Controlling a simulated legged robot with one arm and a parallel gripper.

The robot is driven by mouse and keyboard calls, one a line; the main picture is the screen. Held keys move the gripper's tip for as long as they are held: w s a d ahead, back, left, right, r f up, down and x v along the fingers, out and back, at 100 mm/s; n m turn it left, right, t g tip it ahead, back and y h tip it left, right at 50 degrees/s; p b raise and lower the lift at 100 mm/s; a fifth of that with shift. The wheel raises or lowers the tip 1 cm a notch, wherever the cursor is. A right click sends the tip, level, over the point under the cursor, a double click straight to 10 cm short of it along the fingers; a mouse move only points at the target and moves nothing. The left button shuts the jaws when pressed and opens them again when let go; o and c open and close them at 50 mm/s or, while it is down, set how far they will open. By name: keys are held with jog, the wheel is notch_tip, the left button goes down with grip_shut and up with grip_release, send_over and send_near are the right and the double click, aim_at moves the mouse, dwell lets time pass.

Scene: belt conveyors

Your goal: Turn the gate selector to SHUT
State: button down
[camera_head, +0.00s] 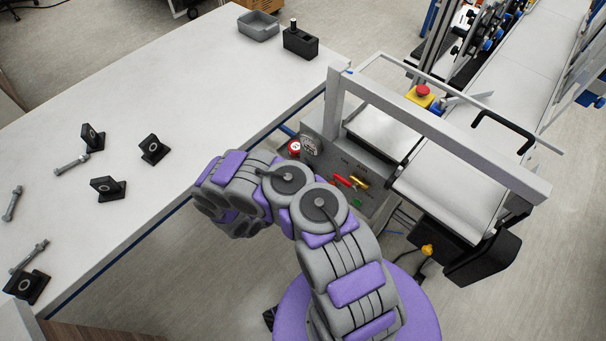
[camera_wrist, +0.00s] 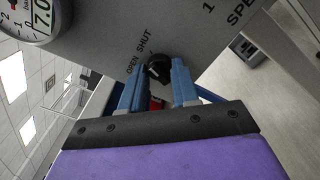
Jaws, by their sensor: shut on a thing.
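The gate selector (camera_wrist: 159,66) is a small black knob on the grey control panel, seen in the wrist view beside the printed words OPEN and SHUT. My gripper (camera_wrist: 157,77) has its two blue fingers on either side of the knob and is shut on it. The knob's lower part is partly hidden between the fingers, and I cannot tell clearly which word it points to. In the head view my arm hides the gripper and the selector; the control panel (camera_head: 345,158) shows beyond the arm.
A round gauge (camera_wrist: 29,18) sits at the upper left of the wrist view. On the panel are red and yellow handles and a green button (camera_head: 356,202). A red emergency stop (camera_head: 422,90) stands beside the belt conveyor (camera_head: 455,175). A white table (camera_head: 190,90) holds black brackets and bolts.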

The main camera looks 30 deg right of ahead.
jog(key=shift+m+b, duration=0.5)
jog(key=shift+m, duration=0.5)
jog(key=c, duration=0.8)
grip_release()
jog(key=shift+c, duration=0.2)
jog(key=p+v, duration=0.3)
jog(key=v, duration=1.4)
jog(key=shift+a+p, duration=0.2)
jog(key=shift+p, duration=0.1)
